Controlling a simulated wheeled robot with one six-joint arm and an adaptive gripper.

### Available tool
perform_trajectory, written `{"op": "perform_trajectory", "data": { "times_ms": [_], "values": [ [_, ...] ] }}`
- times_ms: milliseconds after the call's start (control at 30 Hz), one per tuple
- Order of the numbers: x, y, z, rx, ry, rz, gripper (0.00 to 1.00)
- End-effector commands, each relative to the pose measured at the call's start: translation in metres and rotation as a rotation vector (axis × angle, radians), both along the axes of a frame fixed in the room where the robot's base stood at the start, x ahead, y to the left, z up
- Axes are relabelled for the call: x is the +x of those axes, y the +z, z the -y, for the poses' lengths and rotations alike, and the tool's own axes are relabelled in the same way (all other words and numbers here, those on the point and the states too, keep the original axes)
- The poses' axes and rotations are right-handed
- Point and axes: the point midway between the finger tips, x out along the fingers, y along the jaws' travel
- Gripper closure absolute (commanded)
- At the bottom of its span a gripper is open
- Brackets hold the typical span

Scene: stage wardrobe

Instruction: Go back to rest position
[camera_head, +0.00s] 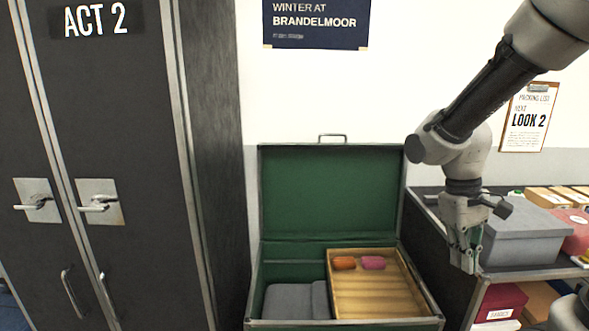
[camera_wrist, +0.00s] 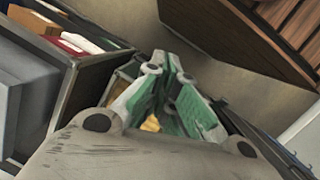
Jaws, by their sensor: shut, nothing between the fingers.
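My gripper (camera_head: 467,268) hangs pointing down at the right of the head view, in front of the shelf unit and right of the open trunk. Its fingers are shut and empty. In the wrist view my gripper (camera_wrist: 178,60) shows its green-lined fingers brought together. My arm reaches in from the upper right corner, with the elbow bent and the wrist above the shelf edge.
An open green trunk (camera_head: 330,195) stands at centre, with a wooden tray (camera_head: 375,300) holding an orange and a pink roll. A black wardrobe (camera_head: 120,170) stands left. A shelf unit (camera_head: 540,268) with a grey box (camera_head: 525,235) is close beside my gripper.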

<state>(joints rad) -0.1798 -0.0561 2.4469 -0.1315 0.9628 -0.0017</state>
Motion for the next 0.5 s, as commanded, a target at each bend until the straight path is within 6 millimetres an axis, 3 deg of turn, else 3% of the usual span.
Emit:
{"op": "perform_trajectory", "data": {
  "times_ms": [100,300,500],
  "values": [
    [-0.023,0.033,0.002,0.071,-0.091,0.137,1.00],
    [-0.055,0.076,0.007,0.156,-0.191,0.364,1.00],
    [-0.069,0.109,0.018,0.172,-0.228,0.535,1.00]
  ]
}}
